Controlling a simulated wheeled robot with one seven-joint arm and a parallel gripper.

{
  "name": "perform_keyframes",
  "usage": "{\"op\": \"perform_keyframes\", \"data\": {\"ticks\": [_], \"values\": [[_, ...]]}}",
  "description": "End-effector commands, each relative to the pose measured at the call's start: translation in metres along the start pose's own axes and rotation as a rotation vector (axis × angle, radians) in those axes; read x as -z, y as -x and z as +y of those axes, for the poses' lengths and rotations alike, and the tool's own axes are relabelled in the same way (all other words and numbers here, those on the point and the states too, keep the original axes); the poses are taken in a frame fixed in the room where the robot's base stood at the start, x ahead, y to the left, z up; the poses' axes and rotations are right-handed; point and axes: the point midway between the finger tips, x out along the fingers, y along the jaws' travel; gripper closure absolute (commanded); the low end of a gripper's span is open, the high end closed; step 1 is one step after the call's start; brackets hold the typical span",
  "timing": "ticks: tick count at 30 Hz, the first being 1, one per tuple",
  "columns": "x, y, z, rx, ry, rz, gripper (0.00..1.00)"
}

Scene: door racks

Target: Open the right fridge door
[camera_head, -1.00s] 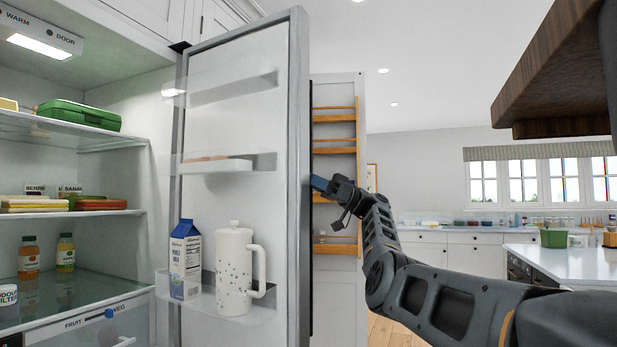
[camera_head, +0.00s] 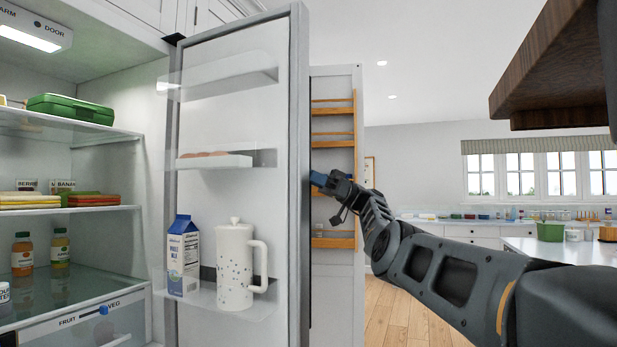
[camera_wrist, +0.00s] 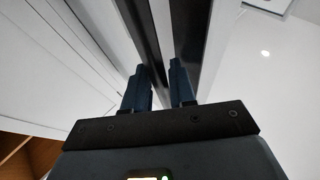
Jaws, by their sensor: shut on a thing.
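The right fridge door (camera_head: 222,120) stands wide open, with its inner side and shelves facing me. A milk carton (camera_head: 183,257) and a white speckled pitcher (camera_head: 236,268) stand upright on its lowest shelf. My gripper (camera_head: 318,180) is at the door's outer side, past its free edge. In the wrist view, my gripper (camera_wrist: 160,82) has its two fingers on either side of a dark bar, which looks like the door handle (camera_wrist: 186,40), and is shut on it. In the head view the handle is mostly hidden behind the door edge.
The lit fridge interior (camera_head: 70,230) at left holds a green box (camera_head: 70,108), bottles and stacked packs. A white panel with wooden racks (camera_head: 334,140) stands behind the door. A dark wooden shelf (camera_head: 560,75) overhangs at upper right. Open floor (camera_head: 405,318) shows beyond my arm.

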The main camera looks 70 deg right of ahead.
Motion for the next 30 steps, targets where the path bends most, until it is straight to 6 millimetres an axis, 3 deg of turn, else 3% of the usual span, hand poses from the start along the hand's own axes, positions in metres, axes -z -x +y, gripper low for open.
{"op": "perform_keyframes", "data": {"ticks": [1,2,6,19,25,30], "values": [[0.000,-0.002,0.000,0.001,0.000,-0.001,1.00],[0.000,-0.002,0.000,0.001,0.000,-0.001,0.72],[0.000,-0.002,0.000,0.001,0.000,-0.001,0.58],[0.010,-0.004,0.000,0.001,0.002,0.000,0.57],[0.042,-0.018,-0.001,0.003,0.002,0.000,0.57],[0.074,0.007,-0.012,-0.001,0.002,0.000,0.57]]}}
